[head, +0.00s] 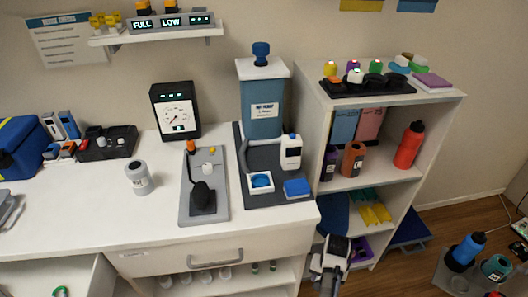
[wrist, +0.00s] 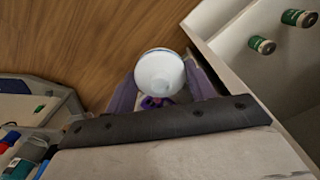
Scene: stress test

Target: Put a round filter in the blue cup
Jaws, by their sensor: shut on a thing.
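My gripper (wrist: 160,82) is shut on a white round piece (wrist: 160,70), which sits between its two fingers in the wrist view. It may be a round filter, but its underside is hidden. In the head view my gripper (head: 332,262) is low in front of the shelf unit, right of the drawer and below the counter top. A blue round piece (head: 261,181) lies in a white square holder on the dark mat. A blue bottle-like vessel (head: 468,248) stands tilted at the lower right. I cannot tell which of these is the blue cup.
The white counter (head: 100,215) carries a gauge box (head: 175,110), a grey jar (head: 139,177) and a blue dispenser (head: 262,105). The shelf unit (head: 440,103) stands right of it. Wooden floor (wrist: 90,40) lies below.

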